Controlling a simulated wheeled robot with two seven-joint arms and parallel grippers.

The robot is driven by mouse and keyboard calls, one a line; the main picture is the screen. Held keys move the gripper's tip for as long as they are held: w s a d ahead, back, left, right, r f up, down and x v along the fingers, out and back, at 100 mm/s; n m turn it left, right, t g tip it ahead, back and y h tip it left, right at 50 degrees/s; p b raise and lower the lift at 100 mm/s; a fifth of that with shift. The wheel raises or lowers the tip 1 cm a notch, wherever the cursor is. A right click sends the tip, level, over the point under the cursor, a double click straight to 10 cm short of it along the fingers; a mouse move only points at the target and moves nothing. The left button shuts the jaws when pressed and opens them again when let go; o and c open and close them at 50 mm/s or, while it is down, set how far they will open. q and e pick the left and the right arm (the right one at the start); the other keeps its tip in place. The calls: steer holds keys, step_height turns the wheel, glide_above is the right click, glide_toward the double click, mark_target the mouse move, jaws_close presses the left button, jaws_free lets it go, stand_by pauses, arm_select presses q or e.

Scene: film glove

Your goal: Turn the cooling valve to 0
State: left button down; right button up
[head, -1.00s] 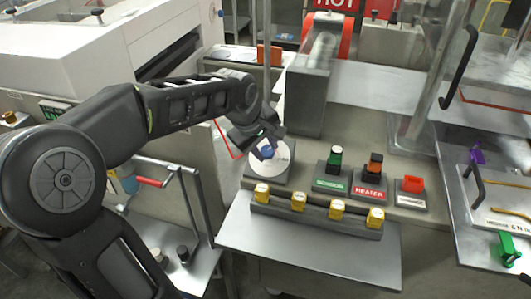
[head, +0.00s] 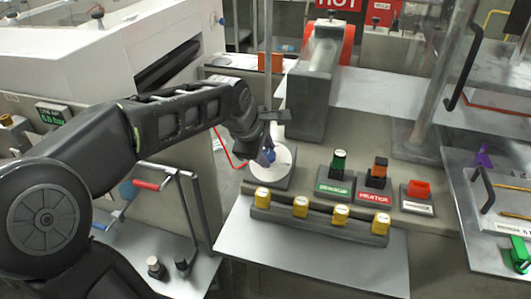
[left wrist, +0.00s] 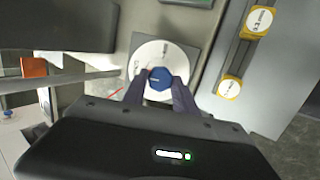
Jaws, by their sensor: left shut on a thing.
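The cooling valve is a blue knob (left wrist: 160,78) on a round white dial (left wrist: 148,54), set on a grey block. In the head view the white dial (head: 283,166) is at the middle, left of the green switch, with the blue knob (head: 270,155) partly hidden by my fingers. My left gripper (head: 266,152) reaches down over the dial from the left. In the left wrist view its two fingers (left wrist: 160,84) are on either side of the blue knob and shut on it. The dial's markings are too small to read. My right gripper is not in view.
A green switch (head: 338,163) and an orange-topped heater switch (head: 377,172) stand right of the dial, then a red switch (head: 418,190). Several yellow knobs (head: 300,206) line the rail in front. A grey post block (head: 317,82) stands behind the dial.

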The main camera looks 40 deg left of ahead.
arm_select(q)
steer(key=c, duration=1)
jaws_free()
steer(key=v, duration=0.7)
steer(key=shift+s+r, duration=0.2)
steer(key=shift+r, duration=0.15)
